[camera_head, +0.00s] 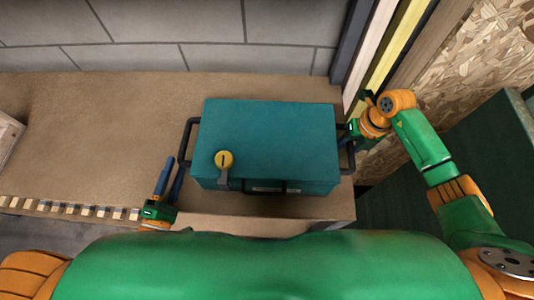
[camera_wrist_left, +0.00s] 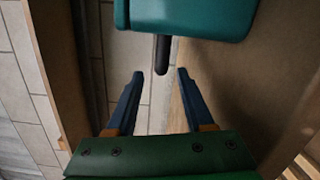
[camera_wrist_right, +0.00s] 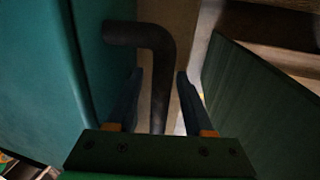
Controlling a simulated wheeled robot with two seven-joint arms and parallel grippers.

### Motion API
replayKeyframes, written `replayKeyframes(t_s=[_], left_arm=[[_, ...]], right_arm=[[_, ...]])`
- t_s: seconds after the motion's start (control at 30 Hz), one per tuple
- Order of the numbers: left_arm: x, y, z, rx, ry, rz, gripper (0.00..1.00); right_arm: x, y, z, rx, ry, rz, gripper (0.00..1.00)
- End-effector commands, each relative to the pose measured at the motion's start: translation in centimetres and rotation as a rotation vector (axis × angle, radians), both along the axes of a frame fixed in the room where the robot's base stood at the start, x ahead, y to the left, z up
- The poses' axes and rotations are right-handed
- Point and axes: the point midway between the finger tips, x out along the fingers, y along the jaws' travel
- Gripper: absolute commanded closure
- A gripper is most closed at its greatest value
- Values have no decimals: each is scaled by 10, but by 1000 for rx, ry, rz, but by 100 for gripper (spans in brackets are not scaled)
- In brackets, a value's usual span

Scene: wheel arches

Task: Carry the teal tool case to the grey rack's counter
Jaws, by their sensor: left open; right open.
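The teal tool case (camera_head: 270,135) sits flat on a brown surface (camera_head: 95,130). It has a black handle on its left side (camera_head: 187,140) and one on its right side (camera_head: 349,158). My left gripper (camera_head: 174,166) is open and empty near the case's front left; in the left wrist view the left handle (camera_wrist_left: 162,52) lies just beyond its fingertips. My right gripper (camera_head: 351,130) is open at the right handle. In the right wrist view the handle bar (camera_wrist_right: 160,85) runs between its fingers, which are not closed on it. I cannot make out the grey rack.
A yellow round piece (camera_head: 224,160) with a grey arm sits at the case's front left top. A grey block wall (camera_head: 160,25) stands behind. Upright boards (camera_head: 400,45) and a dark green panel (camera_head: 430,205) are at the right. The surface left of the case is clear.

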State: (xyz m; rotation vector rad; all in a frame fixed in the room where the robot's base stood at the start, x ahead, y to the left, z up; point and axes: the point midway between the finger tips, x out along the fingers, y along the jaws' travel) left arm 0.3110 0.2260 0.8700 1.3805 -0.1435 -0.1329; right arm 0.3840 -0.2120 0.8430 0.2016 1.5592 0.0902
Motion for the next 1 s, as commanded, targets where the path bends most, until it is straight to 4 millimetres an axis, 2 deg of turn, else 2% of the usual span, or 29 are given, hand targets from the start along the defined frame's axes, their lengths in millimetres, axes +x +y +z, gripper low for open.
replayKeyframes(t_s=[0.1, 0.27, 0.37, 0.6, 0.7, 0.83, 1.0], left_arm=[[-27, 5, -1, 1, 4, -1, 48], [-45, 8, -1, 0, 0, 0, 48], [-47, 9, -1, 0, -2, 0, 48], [-46, 8, -1, 0, -2, 0, 48], [-46, 8, -1, 0, -2, 0, 48], [-46, 8, -1, 0, -1, 0, 48], [-46, 8, -1, 0, -1, 0, 48]], right_arm=[[0, 0, 0, 0, 0, 0, 48], [0, 0, 2, 0, -1, 0, 48], [1, -4, 17, -1, -5, 1, 48], [-1, -16, 83, -3, -8, 0, 48], [-2, -19, 103, -1, -6, -1, 48], [-3, -22, 117, -1, -4, 0, 48], [-3, -22, 119, 0, -1, 1, 48]])
